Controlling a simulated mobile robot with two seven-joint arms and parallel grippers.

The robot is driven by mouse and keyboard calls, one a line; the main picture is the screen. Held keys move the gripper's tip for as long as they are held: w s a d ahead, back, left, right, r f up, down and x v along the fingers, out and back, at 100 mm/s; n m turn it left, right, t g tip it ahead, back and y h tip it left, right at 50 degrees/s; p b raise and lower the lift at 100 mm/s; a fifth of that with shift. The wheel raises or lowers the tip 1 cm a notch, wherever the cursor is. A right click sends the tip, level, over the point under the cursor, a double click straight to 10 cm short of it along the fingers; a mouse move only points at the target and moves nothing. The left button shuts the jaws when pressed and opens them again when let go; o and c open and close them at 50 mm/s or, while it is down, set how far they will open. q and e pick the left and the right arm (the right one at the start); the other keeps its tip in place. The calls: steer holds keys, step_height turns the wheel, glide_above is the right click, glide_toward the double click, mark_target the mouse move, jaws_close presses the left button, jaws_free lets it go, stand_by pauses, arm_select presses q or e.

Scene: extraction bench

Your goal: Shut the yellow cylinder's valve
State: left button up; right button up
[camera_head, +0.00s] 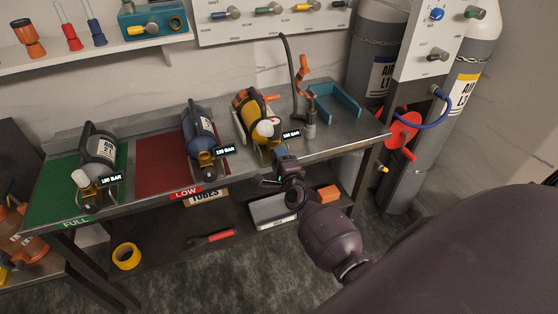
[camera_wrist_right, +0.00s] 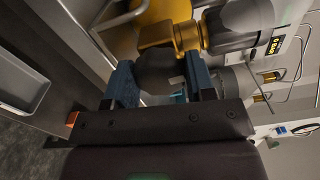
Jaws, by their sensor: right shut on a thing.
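My right gripper (camera_head: 278,152) is at the cylinder's front end. In the wrist view its two blue fingers (camera_wrist_right: 160,82) stand on either side of the dark knob, shut on it. The knob is partly hidden by the fingers. My left gripper is not in view.
A grey cylinder (camera_head: 98,150) is on the green mat and a blue cylinder (camera_head: 199,132) on the red mat. A blue tray (camera_head: 337,101) and an orange-handled tool (camera_head: 304,69) are on the bench's right. Tall gas cylinders (camera_head: 377,45) stand beyond its right end.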

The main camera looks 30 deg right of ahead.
steer(key=shift+m, duration=0.5)
steer(key=o, duration=0.9)
steer(key=shift+o, duration=0.2)
steer(key=v, duration=1)
steer(key=shift+s+a, duration=0.2)
steer(key=shift+s, duration=0.15)
